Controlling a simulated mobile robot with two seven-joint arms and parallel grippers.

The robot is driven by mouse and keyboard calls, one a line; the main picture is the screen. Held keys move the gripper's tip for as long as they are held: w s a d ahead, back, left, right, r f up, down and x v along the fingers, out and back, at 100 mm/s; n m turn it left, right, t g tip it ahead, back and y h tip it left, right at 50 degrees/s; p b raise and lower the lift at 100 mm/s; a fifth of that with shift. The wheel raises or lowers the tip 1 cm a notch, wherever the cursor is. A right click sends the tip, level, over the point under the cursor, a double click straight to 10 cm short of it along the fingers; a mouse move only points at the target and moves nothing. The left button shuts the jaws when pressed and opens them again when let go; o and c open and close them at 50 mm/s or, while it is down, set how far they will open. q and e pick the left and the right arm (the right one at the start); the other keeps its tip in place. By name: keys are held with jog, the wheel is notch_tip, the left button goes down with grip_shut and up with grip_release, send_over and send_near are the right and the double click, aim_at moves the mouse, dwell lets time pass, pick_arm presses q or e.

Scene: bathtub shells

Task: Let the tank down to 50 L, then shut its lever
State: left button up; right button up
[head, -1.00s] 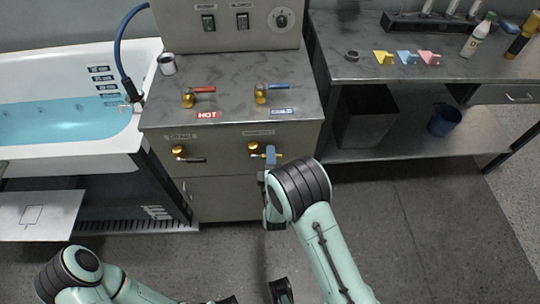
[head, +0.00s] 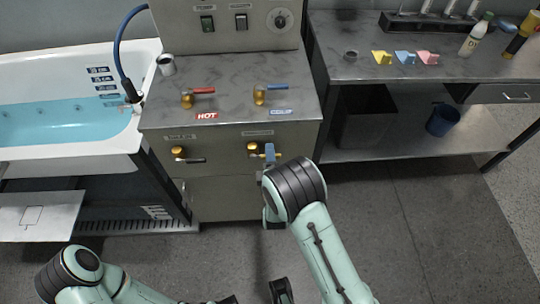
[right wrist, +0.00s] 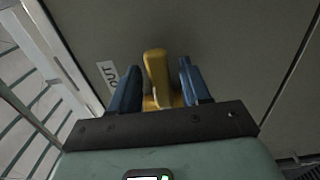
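The tank is a white tub (head: 150,55) at the left of the head view, holding blue water (head: 45,122). Dark level labels (head: 104,80) are on its inner wall, too small to read surely; the water surface is near the lower ones. The cabinet front has a left brass valve with a dark lever (head: 190,160) and a right brass valve (head: 253,149). My right gripper (right wrist: 158,85) is at the right valve. Its blue fingers stand apart on either side of the brass handle (right wrist: 156,72), with gaps showing.
Red HOT (head: 202,90) and blue (head: 275,87) levers stand on the cabinet top, beside a small metal cup (head: 166,65). A control panel (head: 225,20) rises behind. A bench (head: 345,70) with bottles and coloured pieces is at right. A light platform (head: 40,215) juts out below the tub.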

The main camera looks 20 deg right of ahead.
pick_arm(q)
jog(key=shift+w+f+b, duration=0.1)
jog(key=shift+f+b, duration=0.15)
jog(key=shift+b, duration=0.05)
pick_arm(e)
jog(key=v, duration=1.3)
jog(key=shift+s, duration=0.2)
